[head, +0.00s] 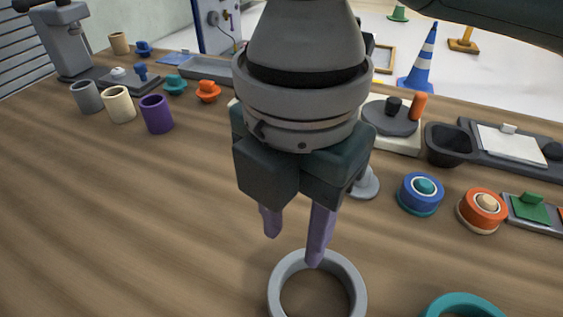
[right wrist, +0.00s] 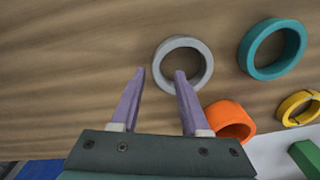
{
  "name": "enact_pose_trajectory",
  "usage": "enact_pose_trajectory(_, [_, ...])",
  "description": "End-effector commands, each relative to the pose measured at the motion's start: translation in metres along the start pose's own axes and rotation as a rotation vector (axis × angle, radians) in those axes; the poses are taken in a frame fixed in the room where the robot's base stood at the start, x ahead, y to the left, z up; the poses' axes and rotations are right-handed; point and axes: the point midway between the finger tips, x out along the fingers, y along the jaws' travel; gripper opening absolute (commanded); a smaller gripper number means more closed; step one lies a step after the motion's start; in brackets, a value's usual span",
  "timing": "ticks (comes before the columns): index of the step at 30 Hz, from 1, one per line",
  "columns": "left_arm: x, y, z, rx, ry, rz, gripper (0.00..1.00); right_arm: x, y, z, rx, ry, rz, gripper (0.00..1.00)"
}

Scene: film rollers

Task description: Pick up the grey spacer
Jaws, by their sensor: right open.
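The grey spacer, a plain ring (head: 358,290), lies flat on the wooden table at the bottom of the head view, its near edge cut off. It also shows whole in the right wrist view (right wrist: 208,60). My right gripper (head: 292,249) is open and empty, with two purple fingers pointing down at the ring's far side. In the right wrist view (right wrist: 160,72) one fingertip overlaps the ring's opening and the other is just outside its left rim. I cannot tell how high the tips are above the ring. My left gripper is not in view.
A teal ring (right wrist: 246,50) lies beside the spacer, with an orange ring (right wrist: 235,110) and a yellow ring (right wrist: 288,108) nearby. Blue (head: 421,194) and orange (head: 482,211) rollers stand at right. Purple (head: 157,114), cream and grey cylinders stand far left. The table left of the spacer is clear.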

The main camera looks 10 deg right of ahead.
Motion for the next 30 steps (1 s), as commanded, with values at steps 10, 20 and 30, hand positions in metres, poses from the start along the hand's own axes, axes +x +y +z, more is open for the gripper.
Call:
enact_pose_trajectory(10, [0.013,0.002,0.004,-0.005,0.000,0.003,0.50,0.050,0.002,-0.006,-0.001,0.000,-0.001,0.45])
enact_pose_trajectory(20, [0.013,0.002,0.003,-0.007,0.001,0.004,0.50,0.052,0.002,-0.006,-0.001,0.000,0.001,0.40])
enact_pose_trajectory(30, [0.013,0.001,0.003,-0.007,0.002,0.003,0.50,0.052,0.002,-0.006,-0.001,0.000,0.001,0.01])
